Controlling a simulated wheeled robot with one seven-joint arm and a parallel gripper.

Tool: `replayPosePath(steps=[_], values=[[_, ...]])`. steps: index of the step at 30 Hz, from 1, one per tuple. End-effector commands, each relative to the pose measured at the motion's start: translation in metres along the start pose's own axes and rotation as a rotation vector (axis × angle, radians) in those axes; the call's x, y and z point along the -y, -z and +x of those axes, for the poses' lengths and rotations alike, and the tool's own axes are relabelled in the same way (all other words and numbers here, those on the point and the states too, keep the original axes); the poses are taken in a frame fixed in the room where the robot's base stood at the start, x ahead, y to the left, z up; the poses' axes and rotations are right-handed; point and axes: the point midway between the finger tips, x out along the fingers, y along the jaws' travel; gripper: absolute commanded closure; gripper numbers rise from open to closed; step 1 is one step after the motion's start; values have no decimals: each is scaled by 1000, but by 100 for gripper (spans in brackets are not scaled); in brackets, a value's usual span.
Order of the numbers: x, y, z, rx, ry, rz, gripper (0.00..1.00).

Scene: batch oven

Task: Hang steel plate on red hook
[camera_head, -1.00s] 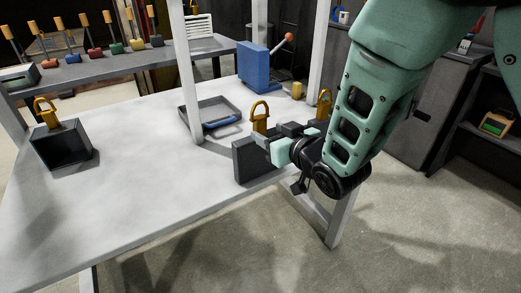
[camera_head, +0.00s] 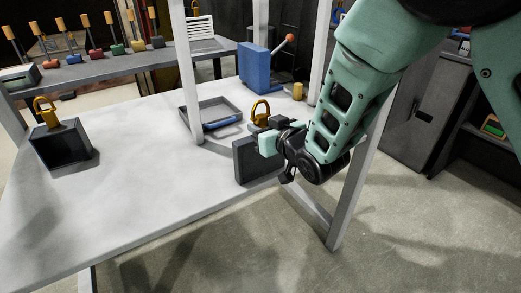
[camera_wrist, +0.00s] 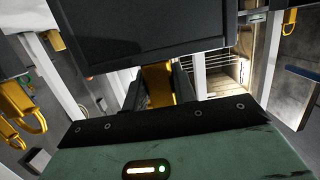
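A dark flat plate (camera_head: 243,165) with a yellow loop handle (camera_head: 260,107) stands upright near the right front edge of the grey table. It also fills the top of the wrist view (camera_wrist: 140,30), its yellow stem (camera_wrist: 158,85) between my fingers. My gripper (camera_head: 263,138) is at this plate, fingers either side of the stem (camera_wrist: 160,92); whether they press on it is unclear. A similar dark block (camera_head: 62,148) with a yellow loop stands at the table's left. Red-based pieces with wooden tops stand on the back bench, one of them here (camera_head: 95,52); I cannot make out a red hook.
A grey tray (camera_head: 233,113) with a blue-handled tool lies behind the plate. A blue box (camera_head: 253,68) with a red-knobbed lever stands at the back right. White posts (camera_head: 187,75) rise from the table. The middle of the table (camera_head: 140,150) is clear.

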Motion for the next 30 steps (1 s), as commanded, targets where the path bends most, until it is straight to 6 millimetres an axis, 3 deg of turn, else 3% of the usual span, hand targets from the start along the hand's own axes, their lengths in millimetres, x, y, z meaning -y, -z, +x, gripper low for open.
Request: replayPosePath(steps=[8, 30], values=[[0, 5, 0, -4, 0, 1, 100], [0, 41, -8, -4, 0, 0, 100]])
